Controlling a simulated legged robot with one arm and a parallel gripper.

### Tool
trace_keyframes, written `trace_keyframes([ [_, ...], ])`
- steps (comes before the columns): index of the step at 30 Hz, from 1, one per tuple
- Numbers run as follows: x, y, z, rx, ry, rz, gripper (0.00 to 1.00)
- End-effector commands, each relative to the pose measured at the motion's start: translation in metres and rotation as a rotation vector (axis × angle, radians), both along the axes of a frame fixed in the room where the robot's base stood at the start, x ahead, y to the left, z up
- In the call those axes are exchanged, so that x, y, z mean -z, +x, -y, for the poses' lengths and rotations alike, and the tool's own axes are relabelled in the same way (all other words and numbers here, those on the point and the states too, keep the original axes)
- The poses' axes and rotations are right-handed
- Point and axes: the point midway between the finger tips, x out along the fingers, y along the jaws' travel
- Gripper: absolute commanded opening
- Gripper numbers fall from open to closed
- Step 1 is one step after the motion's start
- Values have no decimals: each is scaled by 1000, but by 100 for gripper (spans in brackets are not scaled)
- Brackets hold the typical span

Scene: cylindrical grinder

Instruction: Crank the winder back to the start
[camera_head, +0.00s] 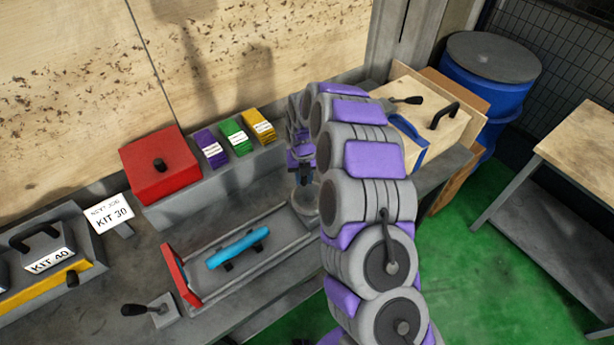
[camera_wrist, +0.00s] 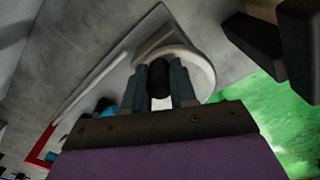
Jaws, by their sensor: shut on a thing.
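The winder is a pale round wheel (camera_wrist: 203,72) at the right end of a grey slide bed (camera_head: 222,290); in the head view the wheel (camera_head: 303,207) is partly hidden by my arm. A dark knob (camera_wrist: 159,76) stands on the wheel, between my fingers. My gripper (camera_wrist: 160,90) is shut on this knob. In the head view my gripper (camera_head: 303,180) is above the wheel, largely behind my arm. A blue cylindrical part (camera_head: 238,248) rests on dark supports in the bed, near the red end plate (camera_head: 181,275).
Behind the bed are a red box (camera_head: 160,164) and purple, green and yellow blocks on a ledge (camera_head: 258,160). A wooden box (camera_head: 428,130) and blue drum (camera_head: 487,85) are at right. Green floor is open there.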

Motion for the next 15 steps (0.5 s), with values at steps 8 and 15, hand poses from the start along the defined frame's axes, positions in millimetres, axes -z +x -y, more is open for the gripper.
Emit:
trace_keyframes([
  [8, -1, 0, -5, -100, 1, 6, 0],
  [15, -1, -1, -6, -123, 2, 7, 0],
])
